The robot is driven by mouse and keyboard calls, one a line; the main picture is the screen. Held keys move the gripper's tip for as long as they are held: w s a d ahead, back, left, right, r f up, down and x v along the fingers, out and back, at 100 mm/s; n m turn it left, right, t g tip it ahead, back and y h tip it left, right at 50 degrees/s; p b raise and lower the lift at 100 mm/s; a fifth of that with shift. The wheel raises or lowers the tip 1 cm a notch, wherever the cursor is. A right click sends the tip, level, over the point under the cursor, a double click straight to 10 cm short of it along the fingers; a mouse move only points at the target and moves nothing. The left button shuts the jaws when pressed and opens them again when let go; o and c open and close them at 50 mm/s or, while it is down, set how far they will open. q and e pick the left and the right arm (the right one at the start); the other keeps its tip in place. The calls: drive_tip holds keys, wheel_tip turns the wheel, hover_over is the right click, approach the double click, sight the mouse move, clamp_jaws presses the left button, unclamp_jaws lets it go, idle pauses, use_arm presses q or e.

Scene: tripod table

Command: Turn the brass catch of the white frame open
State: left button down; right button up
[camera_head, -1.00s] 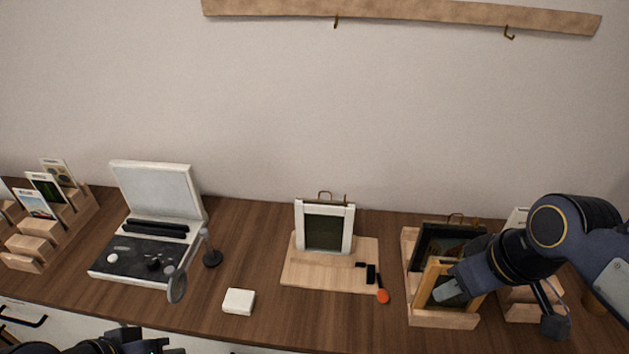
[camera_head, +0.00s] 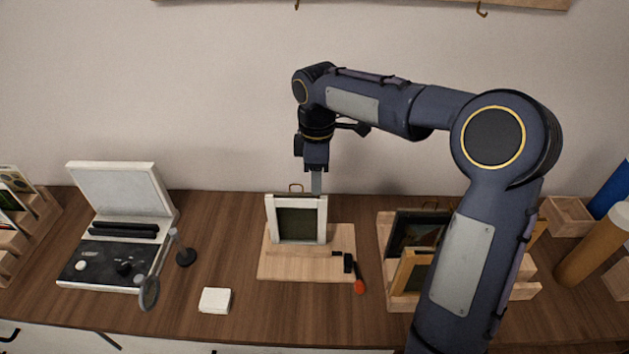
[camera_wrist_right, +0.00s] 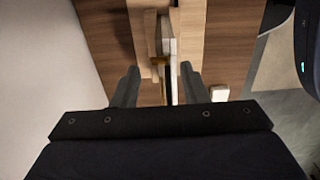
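The white frame (camera_head: 298,220) stands upright on a wooden board (camera_head: 300,268) in the head view, with a dark panel inside. A brass loop (camera_head: 296,187) shows above its top edge. My right gripper (camera_head: 316,188) points straight down at the frame's top right. In the right wrist view its two fingers are apart, with the frame's narrow white edge (camera_wrist_right: 173,45) between them. A brass part (camera_wrist_right: 161,60) shows there beside that edge; I cannot tell how the catch is turned. In the head view the gripper hides the catch's place. My left gripper is out of view.
A black item (camera_head: 348,263) and an orange-tipped tool (camera_head: 359,285) lie at the board's right. A wooden rack (camera_head: 391,290) with frames stands further right, partly behind my right arm. An open white case (camera_head: 120,190), a magnifier (camera_head: 150,291) and a white block (camera_head: 215,300) are left.

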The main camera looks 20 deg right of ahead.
drive_tip(key=shift+f, duration=1.15)
clamp_jaws()
